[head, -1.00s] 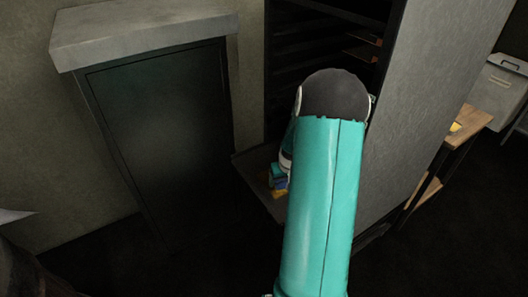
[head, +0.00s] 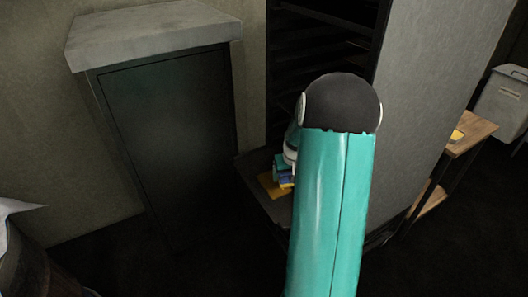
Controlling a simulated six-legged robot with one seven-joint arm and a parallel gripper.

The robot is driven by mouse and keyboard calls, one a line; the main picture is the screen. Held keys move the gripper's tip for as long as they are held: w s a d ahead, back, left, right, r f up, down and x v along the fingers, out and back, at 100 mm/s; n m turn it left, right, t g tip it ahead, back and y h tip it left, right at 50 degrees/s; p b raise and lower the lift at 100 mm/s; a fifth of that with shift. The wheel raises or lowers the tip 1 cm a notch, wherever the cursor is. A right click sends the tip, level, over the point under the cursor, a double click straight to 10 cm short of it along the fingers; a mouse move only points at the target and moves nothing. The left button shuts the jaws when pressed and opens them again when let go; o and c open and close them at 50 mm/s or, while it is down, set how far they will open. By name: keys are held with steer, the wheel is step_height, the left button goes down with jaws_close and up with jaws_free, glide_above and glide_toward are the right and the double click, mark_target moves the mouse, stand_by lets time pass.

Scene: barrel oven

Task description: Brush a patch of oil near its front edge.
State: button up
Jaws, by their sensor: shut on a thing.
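A dark flat tray (head: 247,168) sticks out at the foot of the open rack or oven front. A yellow-orange patch (head: 268,184), which looks like the oil, lies on it, partly hidden by my gripper. My gripper (head: 284,178) is low over the patch, small in the picture and mostly behind my teal arm. Blue, teal and yellow pieces show at its end. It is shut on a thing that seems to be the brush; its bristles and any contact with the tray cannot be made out.
A dark metal cabinet (head: 170,140) with a pale slab top (head: 150,35) stands at the left. A tall grey panel (head: 430,90) rises at the right. A wooden table (head: 470,135) and a grey bin (head: 503,100) stand beyond it. The dark floor between cabinet and tray looks clear.

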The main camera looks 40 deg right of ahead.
steer(key=shift+w+r, duration=0.2)
steer(key=shift+r, duration=0.4)
steer(key=shift+s+r, duration=0.2)
steer(key=shift+r, duration=0.05)
steer(key=shift+w+f, duration=0.1)
steer(key=shift+w, duration=0.05)
